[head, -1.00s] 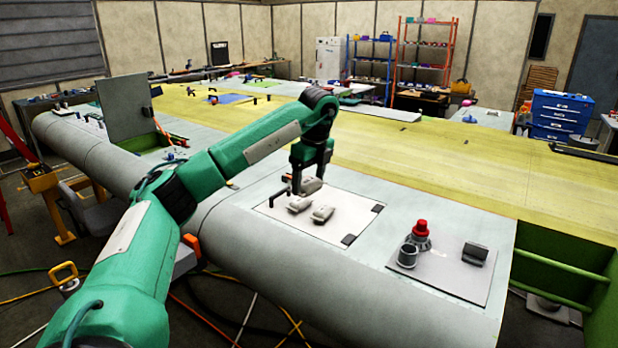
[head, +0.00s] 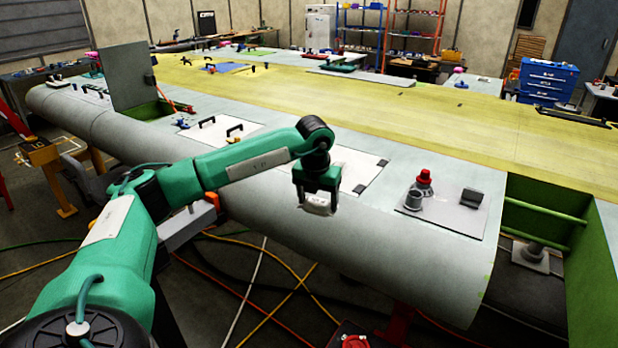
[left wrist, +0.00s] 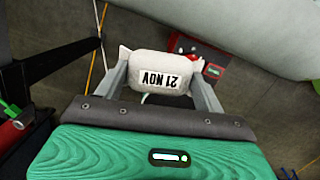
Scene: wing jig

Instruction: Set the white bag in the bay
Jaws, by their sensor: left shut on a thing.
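My left gripper (head: 317,201) is shut on a white bag (head: 318,205), held in the air off the rounded front edge of the wing. In the left wrist view the white bag (left wrist: 158,73) sits between both fingers, and its label "21 NOV" appears upside down. Two open bays show in the head view: a green-walled bay (head: 585,270) at the right end of the wing, and a smaller green-lined opening (head: 150,110) at the left by a raised panel. I cannot tell which is the task's bay. My right gripper is not in view.
A white sheet (head: 365,172) lies on the wing behind my gripper, partly hidden by my arm. A grey plate (head: 455,213) holds a red-topped item (head: 424,180), a grey cup (head: 413,200) and a dark block. Cables lie on the floor. A red case (left wrist: 215,58) shows below the bag.

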